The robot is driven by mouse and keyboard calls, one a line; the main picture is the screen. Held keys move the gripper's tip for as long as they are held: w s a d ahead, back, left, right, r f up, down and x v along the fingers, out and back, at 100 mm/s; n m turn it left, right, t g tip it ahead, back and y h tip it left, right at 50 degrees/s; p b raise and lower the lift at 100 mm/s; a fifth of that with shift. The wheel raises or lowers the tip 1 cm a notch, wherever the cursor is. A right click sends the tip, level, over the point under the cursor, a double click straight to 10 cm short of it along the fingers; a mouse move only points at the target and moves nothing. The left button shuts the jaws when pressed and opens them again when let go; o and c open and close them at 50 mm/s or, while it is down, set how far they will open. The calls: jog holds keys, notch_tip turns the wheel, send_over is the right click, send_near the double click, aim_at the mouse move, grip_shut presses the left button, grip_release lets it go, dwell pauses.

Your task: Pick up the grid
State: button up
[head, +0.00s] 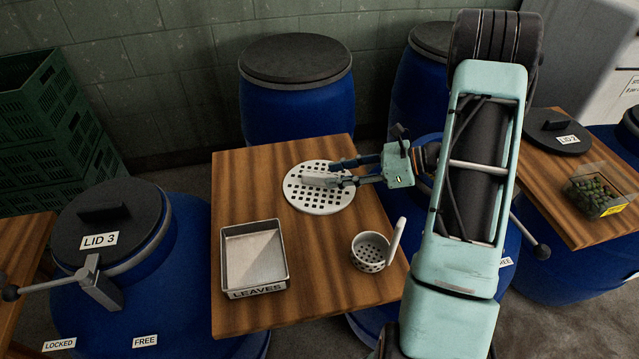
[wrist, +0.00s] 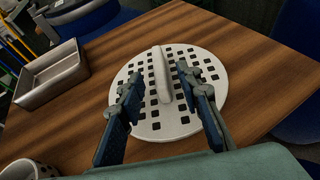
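The grid (head: 318,200) is a round white plate with square holes, lying flat on the wooden table. A raised bar handle (wrist: 160,73) runs across its middle. My gripper (head: 337,172) reaches in from the right over the grid. In the wrist view its two fingers (wrist: 158,76) stand on either side of the handle, open, with a gap visible on both sides. The grid's plate (wrist: 160,128) also shows below and around the fingers. Whether the fingertips touch the plate I cannot tell.
A metal tray marked LEAVES (head: 254,258) and a perforated white cup with a handle (head: 371,252) stand on the same table (head: 325,300). Blue barrels (head: 295,105) surround it, one with LID 3 (head: 105,225) at left. A box of olives (head: 598,190) is at right.

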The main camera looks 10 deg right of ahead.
aim_at(330, 176)
jog(key=x, duration=0.5)
jog(key=shift+a+f, duration=0.1)
jog(key=shift+a, duration=0.05)
grip_shut()
